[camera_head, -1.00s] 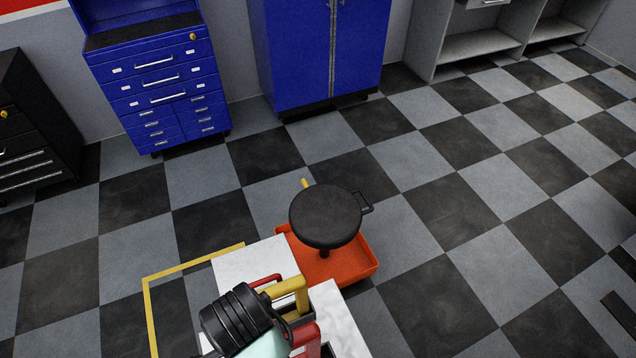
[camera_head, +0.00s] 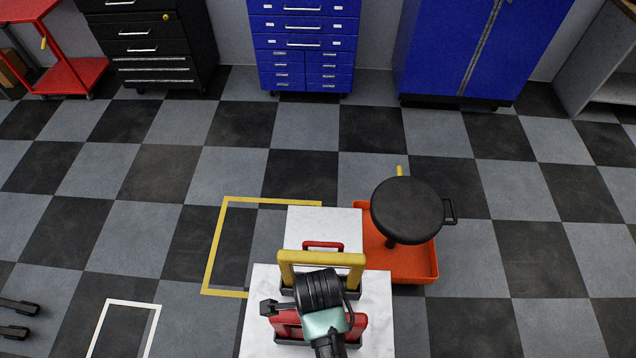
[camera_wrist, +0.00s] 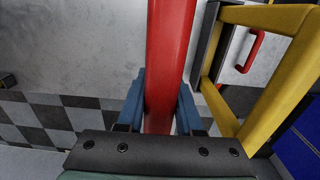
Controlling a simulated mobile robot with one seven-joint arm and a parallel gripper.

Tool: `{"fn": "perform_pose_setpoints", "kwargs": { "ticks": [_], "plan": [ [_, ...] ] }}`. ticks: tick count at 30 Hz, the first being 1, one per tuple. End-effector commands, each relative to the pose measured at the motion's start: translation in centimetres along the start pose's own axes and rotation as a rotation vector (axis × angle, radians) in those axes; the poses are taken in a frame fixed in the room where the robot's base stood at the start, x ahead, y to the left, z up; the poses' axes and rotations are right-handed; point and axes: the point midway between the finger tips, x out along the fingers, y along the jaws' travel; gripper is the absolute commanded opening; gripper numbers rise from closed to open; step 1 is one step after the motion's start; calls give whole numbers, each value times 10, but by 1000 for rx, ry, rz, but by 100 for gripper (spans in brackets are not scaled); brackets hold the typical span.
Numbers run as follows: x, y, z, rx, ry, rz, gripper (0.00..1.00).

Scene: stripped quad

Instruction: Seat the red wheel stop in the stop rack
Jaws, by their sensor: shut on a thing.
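The red wheel stop (camera_head: 361,323) is partly hidden under my wrist in the head view. In the wrist view the red wheel stop (camera_wrist: 168,60) runs as a red bar between the blue fingers of my gripper (camera_wrist: 160,112), which is shut on it. A yellow stop (camera_head: 321,258) stands just behind it, with its ends at dark holders (camera_head: 287,292) on a white top; it also shows in the wrist view (camera_wrist: 280,85). A dark holder edge shows below the red stop, but I cannot tell whether the stop is seated in it.
A small red handle (camera_head: 323,245) is on the white surface (camera_head: 340,222) behind. A black stool (camera_head: 407,210) stands over an orange tray (camera_head: 412,268) to the right. Yellow floor tape (camera_head: 222,240) lies left. Blue cabinets (camera_head: 305,45) line the wall; the checkered floor between is clear.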

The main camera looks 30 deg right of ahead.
Motion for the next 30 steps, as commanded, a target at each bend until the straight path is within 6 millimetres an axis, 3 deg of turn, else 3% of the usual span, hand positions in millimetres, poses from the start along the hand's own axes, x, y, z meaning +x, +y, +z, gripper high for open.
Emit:
{"fn": "perform_pose_setpoints", "kwargs": {
  "ticks": [15,16,20,30],
  "plan": [
    [10,-1,0,0,-1,-4,0],
    [10,0,0,0,0,0,40],
    [10,0,0,0,0,-1,64],
    [6,0,0,0,0,-2,65]
  ]
}}
